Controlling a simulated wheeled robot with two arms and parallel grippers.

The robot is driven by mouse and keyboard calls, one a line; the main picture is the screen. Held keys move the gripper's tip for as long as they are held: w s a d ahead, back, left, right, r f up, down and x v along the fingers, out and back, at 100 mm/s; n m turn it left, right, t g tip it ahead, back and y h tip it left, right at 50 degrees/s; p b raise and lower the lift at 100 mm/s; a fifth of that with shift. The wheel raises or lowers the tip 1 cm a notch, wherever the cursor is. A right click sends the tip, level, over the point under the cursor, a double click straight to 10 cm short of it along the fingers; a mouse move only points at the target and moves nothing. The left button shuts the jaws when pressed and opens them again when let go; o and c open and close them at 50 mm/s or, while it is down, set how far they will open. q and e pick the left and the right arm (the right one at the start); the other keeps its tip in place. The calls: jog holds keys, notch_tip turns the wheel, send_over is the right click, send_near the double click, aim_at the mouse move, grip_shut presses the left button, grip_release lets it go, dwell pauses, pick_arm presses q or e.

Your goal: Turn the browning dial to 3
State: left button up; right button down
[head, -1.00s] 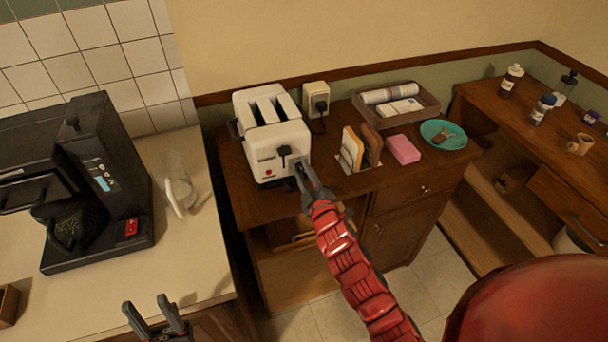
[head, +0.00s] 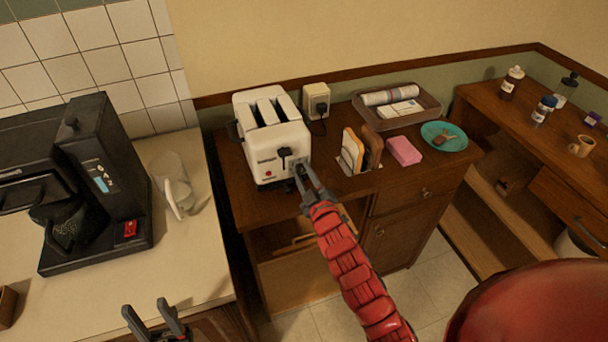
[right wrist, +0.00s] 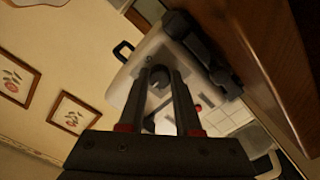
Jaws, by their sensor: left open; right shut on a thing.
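The white toaster (head: 262,150) stands on the brown wooden counter, with a black lever (head: 284,153) and a red button on its front. My right gripper (head: 301,172) reaches the front right of the toaster and is shut on the browning dial. The dial (right wrist: 160,74) shows as a dark round knob between the fingertips in the right wrist view. The fingers hide most of it in the head view, and its setting cannot be read. My left gripper (head: 155,316) is open and empty at the bottom of the head view, in front of the pale counter.
A toast rack with bread (head: 352,150), a pink sponge (head: 404,151) and a teal plate (head: 443,137) stand right of the toaster. Behind them is a tray (head: 428,108). A black coffee machine (head: 120,190) is on the left counter. A wall outlet (head: 316,97) is behind the toaster.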

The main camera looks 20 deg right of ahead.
jog(key=c, duration=0.6)
grip_release()
jog(key=s+p, duration=0.4)
jog(key=s, duration=1.3)
jog(key=shift+s+d, duration=0.2)
jog(key=shift+d, duration=0.1)
